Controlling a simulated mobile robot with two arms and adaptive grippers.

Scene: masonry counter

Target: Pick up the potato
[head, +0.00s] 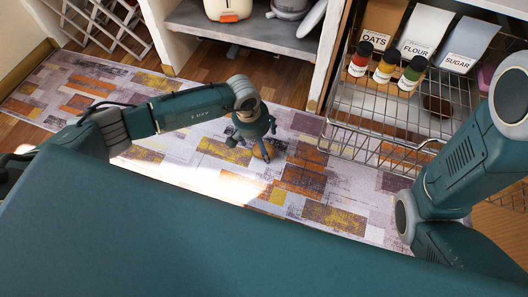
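A brown-orange rounded thing, which looks like the potato (264,151), shows just below my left gripper (250,140), over the patterned rug. My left gripper points down and its dark fingers are close to the potato, overlapping it in the head view. The fingers are small and partly hidden by the wrist, so I cannot tell whether they touch or grip it, or whether the potato rests on the rug. My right arm comes in at the right edge, and its gripper is not in view.
The patterned rug (330,185) covers the wood floor. A wire basket rack (390,130) at right holds spice jars (384,66) and bags marked oats, flour and sugar (424,32).

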